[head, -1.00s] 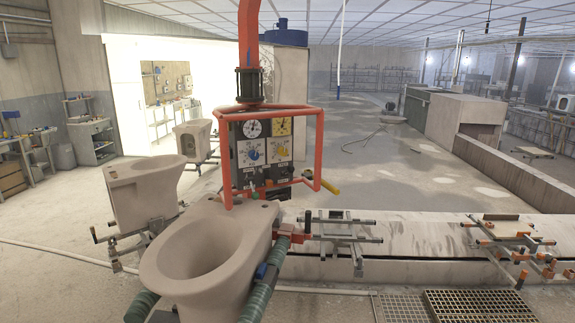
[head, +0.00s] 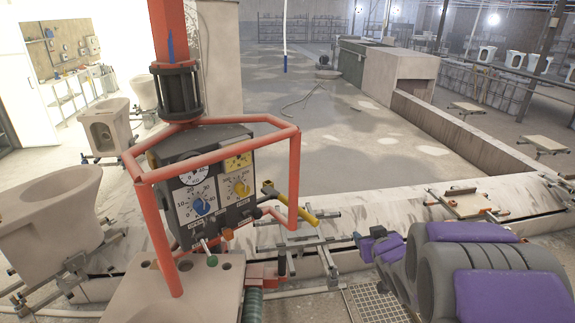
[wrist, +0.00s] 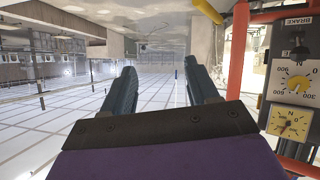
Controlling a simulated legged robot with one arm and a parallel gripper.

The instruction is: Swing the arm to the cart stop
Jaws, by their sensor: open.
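A red-orange hanging arm (head: 167,33) carries a barred frame (head: 290,180) around a control box (head: 205,190) with dials and knobs. A yellow handle (head: 297,213) sticks out at the frame's right; a yellow bar also shows at the top of the wrist view (wrist: 208,10). My gripper (head: 368,240) is right of the handle and apart from it, in front of the rail carriage. In the wrist view my gripper (wrist: 163,85) has its two dark fingers apart with nothing between them. I cannot tell which part is the cart stop.
A beige casting (head: 180,292) with holes lies below the frame, cut off by the picture's edge. Pale toilet castings (head: 45,215) stand on carriers at left. A carriage (head: 470,203) sits on the low ledge at right. The floor beyond the ledge is largely clear.

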